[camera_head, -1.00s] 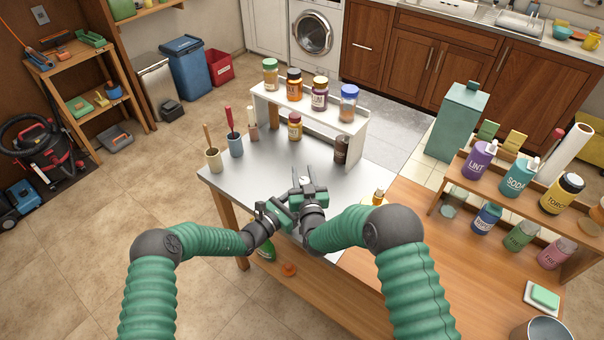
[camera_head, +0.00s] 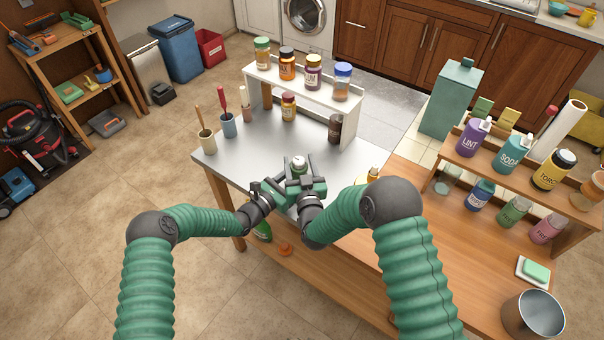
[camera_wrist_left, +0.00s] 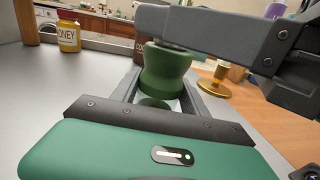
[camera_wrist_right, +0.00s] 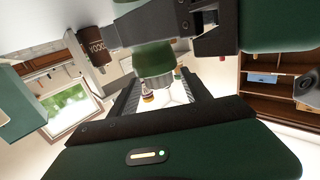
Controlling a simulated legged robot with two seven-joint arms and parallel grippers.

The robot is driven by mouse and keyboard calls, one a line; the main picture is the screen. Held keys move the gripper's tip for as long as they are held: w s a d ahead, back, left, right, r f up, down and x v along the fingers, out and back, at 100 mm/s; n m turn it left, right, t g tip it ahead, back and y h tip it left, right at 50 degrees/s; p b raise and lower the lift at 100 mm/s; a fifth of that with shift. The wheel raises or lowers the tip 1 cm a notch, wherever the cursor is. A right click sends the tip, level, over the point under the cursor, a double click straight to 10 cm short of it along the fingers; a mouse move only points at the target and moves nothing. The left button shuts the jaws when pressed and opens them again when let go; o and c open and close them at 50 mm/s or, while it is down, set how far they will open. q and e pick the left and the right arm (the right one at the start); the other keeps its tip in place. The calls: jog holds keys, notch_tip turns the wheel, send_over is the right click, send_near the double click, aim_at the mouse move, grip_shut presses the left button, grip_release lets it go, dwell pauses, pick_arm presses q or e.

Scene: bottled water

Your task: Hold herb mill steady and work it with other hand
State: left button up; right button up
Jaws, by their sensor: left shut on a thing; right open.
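The herb mill (camera_wrist_left: 165,70) is green and rounded in the left wrist view, upright between the fingers of my left gripper (camera_head: 292,185), which is shut on it. In the head view the top of the mill (camera_head: 298,164) shows above the two grippers, over the metal tabletop. My right gripper (camera_head: 308,184) is open, close against the left one, with its fingers at the mill's upper part. In the right wrist view the mill (camera_wrist_right: 155,58) shows between and beyond the open fingers. The lower part of the mill is mostly hidden by the grippers in the head view.
A white rack (camera_head: 314,91) with several jars stands at the back of the metal table (camera_head: 255,150). Cups with utensils stand at the left, one being a blue cup (camera_head: 229,127). A honey jar (camera_wrist_left: 68,34) stands behind. A wooden counter (camera_head: 410,240) with bottles lies at the right.

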jog(key=s+d, duration=0.1)
jog(key=s, duration=0.6)
jog(key=shift+s, duration=0.4)
jog(key=shift+d, duration=0.1)
jog(key=n+g+y, duration=0.5)
jog(key=n+y, duration=0.2)
jog(key=y, duration=0.3)
send_near(295, 158)
jog(key=x, duration=1.1)
jog(key=shift+w+f, duration=0.35)
grip_shut()
